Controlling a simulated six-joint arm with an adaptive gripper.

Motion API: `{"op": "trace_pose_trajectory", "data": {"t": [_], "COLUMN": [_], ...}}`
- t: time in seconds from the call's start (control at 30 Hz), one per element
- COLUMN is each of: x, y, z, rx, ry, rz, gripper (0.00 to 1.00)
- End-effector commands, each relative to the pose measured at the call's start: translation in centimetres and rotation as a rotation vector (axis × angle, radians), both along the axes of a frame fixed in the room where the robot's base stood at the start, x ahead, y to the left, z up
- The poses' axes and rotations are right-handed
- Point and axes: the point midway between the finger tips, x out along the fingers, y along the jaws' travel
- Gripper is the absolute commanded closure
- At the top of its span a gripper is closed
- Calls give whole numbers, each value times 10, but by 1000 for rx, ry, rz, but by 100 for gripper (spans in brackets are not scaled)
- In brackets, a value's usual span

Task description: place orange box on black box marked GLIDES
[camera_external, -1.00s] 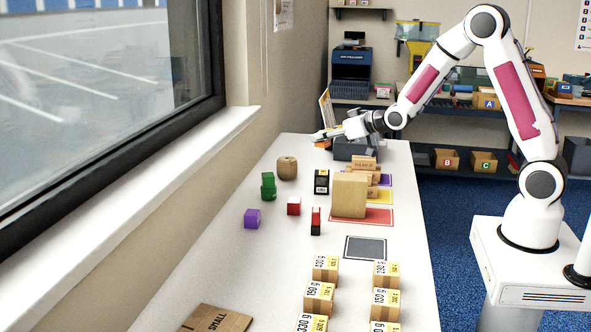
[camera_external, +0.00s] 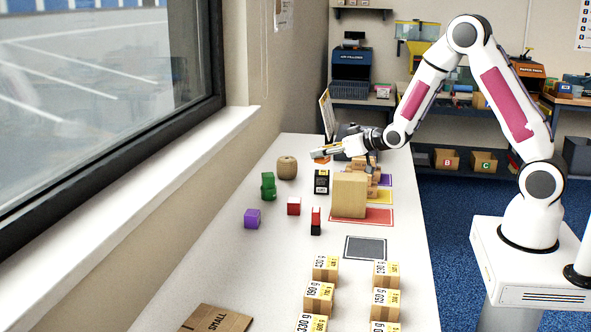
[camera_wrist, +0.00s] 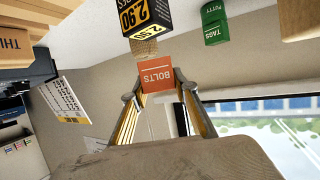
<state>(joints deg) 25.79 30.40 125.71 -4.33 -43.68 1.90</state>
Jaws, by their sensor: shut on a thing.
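A black box (camera_external: 321,181) with a yellow-and-white label stands upright on the table, nearer the camera than my gripper. It also shows at the top of the wrist view (camera_wrist: 147,14), with 2.90 on its label; the word GLIDES cannot be read. The orange box is held above the table, apart from the black box.
A large tan carton (camera_external: 349,195) stands right of the black box. A twine spool (camera_external: 287,168), green boxes (camera_external: 268,186), a purple box (camera_external: 252,218) and red boxes (camera_external: 293,206) stand nearby. Stacked tan boxes (camera_external: 362,178) are behind the carton.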

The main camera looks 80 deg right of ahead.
Motion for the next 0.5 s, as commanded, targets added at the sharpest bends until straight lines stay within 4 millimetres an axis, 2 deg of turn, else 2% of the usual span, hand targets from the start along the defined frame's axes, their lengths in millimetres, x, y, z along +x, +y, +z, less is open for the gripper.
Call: {"op": "trace_pose_trajectory", "data": {"t": [0.3,0.5], "x": [0,0], "y": [0,0], "z": [-28,-32], "rx": [1,-1], "ry": [2,-1], "rz": [0,0], "gripper": [97,97]}}
